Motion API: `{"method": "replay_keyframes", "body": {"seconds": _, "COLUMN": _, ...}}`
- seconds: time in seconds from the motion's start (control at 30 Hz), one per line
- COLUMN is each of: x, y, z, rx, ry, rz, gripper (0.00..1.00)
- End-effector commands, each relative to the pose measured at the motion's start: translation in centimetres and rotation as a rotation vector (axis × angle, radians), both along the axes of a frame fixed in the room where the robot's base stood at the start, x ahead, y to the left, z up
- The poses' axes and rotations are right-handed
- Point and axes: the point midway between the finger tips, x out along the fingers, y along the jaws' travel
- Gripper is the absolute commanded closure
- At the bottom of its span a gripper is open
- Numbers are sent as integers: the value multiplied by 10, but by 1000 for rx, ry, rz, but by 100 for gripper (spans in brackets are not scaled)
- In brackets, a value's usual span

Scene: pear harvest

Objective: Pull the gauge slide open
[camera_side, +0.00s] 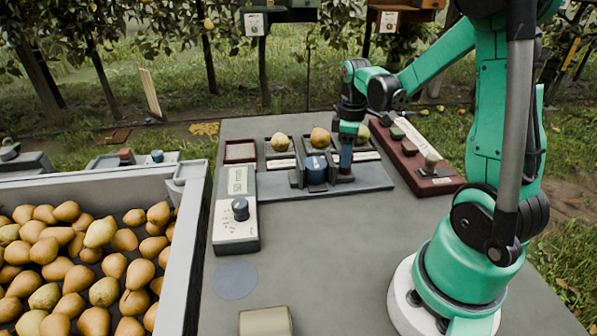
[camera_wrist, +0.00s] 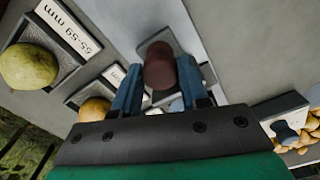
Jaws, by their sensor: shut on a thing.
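The gauge (camera_side: 322,186) is a dark grey base on the table, with a blue round part (camera_side: 316,168) between grey uprights. At its right end stands a dark red knob (camera_side: 346,158), which looks like the slide's handle. My gripper (camera_side: 346,148) comes down over this knob from above. In the wrist view the knob (camera_wrist: 159,66) sits between the two blue fingers of my gripper (camera_wrist: 160,88), on a grey block. The gripper is shut on the knob. The exact contact and the slide's opening are partly hidden.
Pears sit in small labelled trays (camera_side: 280,162) behind the gauge. A dark red rail with several blocks (camera_side: 412,157) lies right. A pale dial box (camera_side: 235,222) stands left, beside a large crate of pears (camera_side: 186,235). The table's middle front is mostly clear.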

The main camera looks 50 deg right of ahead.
Motion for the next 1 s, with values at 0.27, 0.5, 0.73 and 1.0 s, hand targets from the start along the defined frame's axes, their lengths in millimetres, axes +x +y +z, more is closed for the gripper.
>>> {"method": "replay_keyframes", "body": {"seconds": 0.27, "x": 0, "y": 0, "z": 0, "rx": 1, "ry": 2, "rz": 1, "gripper": 100}}
{"method": "replay_keyframes", "body": {"seconds": 0.5, "x": 0, "y": 0, "z": 0, "rx": 2, "ry": 2, "rz": 1, "gripper": 100}}
{"method": "replay_keyframes", "body": {"seconds": 0.73, "x": 0, "y": 1, "z": 0, "rx": 2, "ry": 2, "rz": 1, "gripper": 100}}
{"method": "replay_keyframes", "body": {"seconds": 1.0, "x": -10, "y": -10, "z": 0, "rx": 2, "ry": 2, "rz": -5, "gripper": 100}}
